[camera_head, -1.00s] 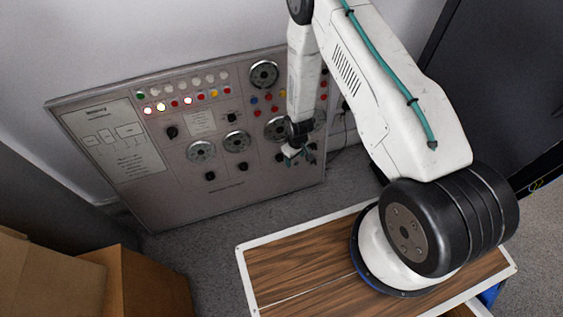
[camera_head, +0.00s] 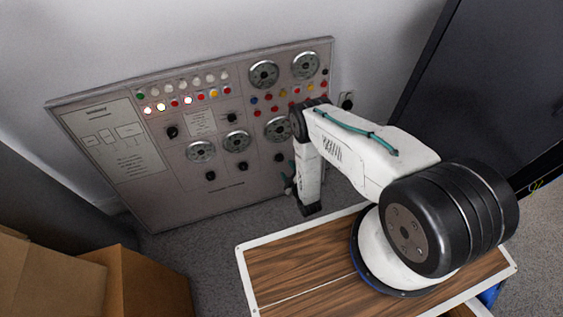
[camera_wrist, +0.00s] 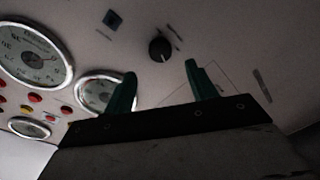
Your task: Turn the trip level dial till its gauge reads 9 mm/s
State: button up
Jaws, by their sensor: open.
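A black round dial (camera_wrist: 160,48) sits on the panel in the wrist view, ahead of and between my gripper's fingertips, with a visible gap to them. Its label is too small to read, so I cannot tell whether it is the trip level dial. My gripper (camera_wrist: 160,70) is open and empty, with two green fingers apart. In the head view my gripper (camera_head: 289,182) is low at the panel's right part, partly hidden by my arm. A large round gauge (camera_wrist: 30,52) and a smaller-looking gauge (camera_wrist: 103,92) show at the left; their readings are not legible.
The grey panel (camera_head: 130,185) leans at the wall, with several gauges, lamps and knobs. A blue square part (camera_wrist: 113,19) is near the dial. Cardboard boxes (camera_head: 145,285) stand at lower left, a dark cabinet (camera_head: 480,75) at right.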

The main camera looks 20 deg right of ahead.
aim_at(280, 159)
jog(key=x, duration=0.7)
jog(key=c, duration=1)
